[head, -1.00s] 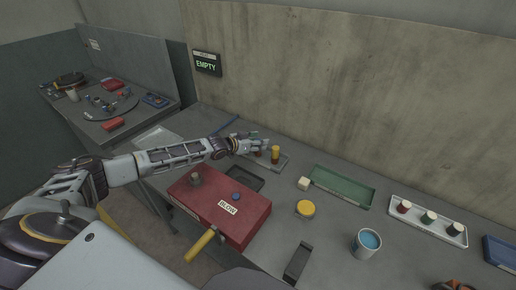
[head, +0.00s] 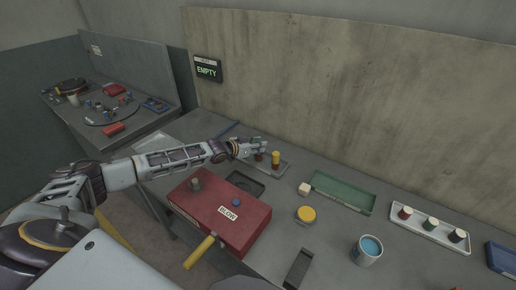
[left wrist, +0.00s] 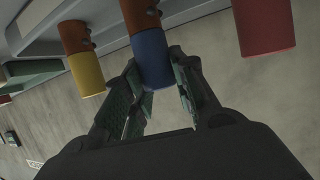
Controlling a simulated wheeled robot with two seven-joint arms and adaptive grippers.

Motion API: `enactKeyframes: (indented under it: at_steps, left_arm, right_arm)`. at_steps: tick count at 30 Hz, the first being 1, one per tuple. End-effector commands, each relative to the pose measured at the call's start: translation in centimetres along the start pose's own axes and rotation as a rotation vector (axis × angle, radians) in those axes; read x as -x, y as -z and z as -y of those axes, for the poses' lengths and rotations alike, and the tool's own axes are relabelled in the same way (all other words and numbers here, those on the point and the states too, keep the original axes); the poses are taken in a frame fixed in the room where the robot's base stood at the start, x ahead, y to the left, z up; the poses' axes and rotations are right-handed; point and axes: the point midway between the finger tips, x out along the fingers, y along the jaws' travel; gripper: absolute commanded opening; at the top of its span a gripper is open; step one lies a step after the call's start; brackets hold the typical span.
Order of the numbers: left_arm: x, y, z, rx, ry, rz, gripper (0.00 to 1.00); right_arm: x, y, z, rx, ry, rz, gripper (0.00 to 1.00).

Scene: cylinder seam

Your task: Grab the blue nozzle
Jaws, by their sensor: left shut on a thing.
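The blue nozzle (left wrist: 153,62) sits on an orange-brown stem in the left wrist view. My left gripper (left wrist: 160,88) is shut on it, with a finger on each side. A yellow nozzle (left wrist: 86,72) hangs to its left and a red nozzle (left wrist: 264,28) to its right in that view. In the head view my left gripper (head: 262,147) is at the small grey rack (head: 287,167) near the wall. The yellow nozzle (head: 276,156) stands just right of the fingers. The blue nozzle is hidden there by the hand. My right gripper is not in view.
A green tray (head: 343,193), a yellow round lid (head: 305,214), a can of blue liquid (head: 366,250) and a white tray (head: 428,233) with spools lie to the right. A sign reads EMPTY (head: 207,68).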

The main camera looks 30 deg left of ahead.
Motion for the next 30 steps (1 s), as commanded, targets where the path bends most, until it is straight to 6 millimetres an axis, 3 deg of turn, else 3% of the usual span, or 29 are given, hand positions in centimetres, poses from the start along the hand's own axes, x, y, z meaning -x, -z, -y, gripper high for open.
enactKeyframes:
  at_steps: [18,30]
  left_arm:
    - [3.1,7.5,0.1,-0.001,0.001,-0.003,0.01]
    - [3.5,8.5,0.0,0.000,0.000,-0.001,0.01]
  right_arm:
    - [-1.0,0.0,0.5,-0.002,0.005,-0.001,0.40]
    - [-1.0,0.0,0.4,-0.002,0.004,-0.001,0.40]
